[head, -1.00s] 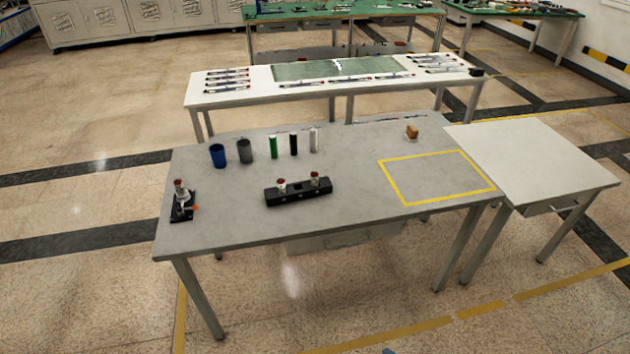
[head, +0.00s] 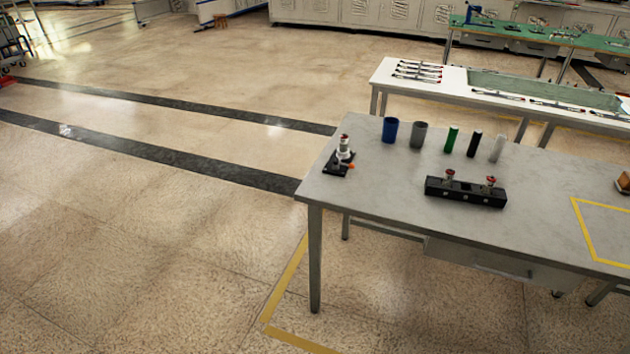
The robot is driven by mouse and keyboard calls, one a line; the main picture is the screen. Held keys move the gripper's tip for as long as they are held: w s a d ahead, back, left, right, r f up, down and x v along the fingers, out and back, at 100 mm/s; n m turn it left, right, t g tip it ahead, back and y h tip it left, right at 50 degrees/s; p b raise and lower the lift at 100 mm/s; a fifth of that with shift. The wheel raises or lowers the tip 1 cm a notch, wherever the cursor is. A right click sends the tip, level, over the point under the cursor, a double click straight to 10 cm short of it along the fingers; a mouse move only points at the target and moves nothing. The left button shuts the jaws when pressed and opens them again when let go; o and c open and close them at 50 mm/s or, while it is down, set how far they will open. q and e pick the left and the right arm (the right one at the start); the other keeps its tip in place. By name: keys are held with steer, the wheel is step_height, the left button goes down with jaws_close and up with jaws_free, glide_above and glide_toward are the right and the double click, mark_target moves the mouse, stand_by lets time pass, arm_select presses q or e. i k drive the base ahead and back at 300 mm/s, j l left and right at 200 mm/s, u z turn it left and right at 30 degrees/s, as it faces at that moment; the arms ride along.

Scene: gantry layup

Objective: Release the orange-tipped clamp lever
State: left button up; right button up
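The clamp (head: 342,157) stands near the left end of the grey table. It has a black base, a pale upright body and a red top. Its orange-tipped lever (head: 351,166) points out low on the right side of the clamp. The lever is too small to tell its exact angle. Neither of my grippers is in view.
The grey table (head: 390,192) also holds a black block with two red-topped knobs (head: 466,191), a blue cup (head: 390,130), a grey cup (head: 418,134) and green, black and white cylinders. A yellow outline is at right. Open floor (head: 150,240) lies left of the table.

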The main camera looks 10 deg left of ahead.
mark_target(336, 163)
steer(key=i+j, duration=0.2)
steer(key=i, duration=0.25)
steer(key=i+j, duration=0.15)
steer(key=i, duration=0.3)
steer(key=j+u, duration=0.05)
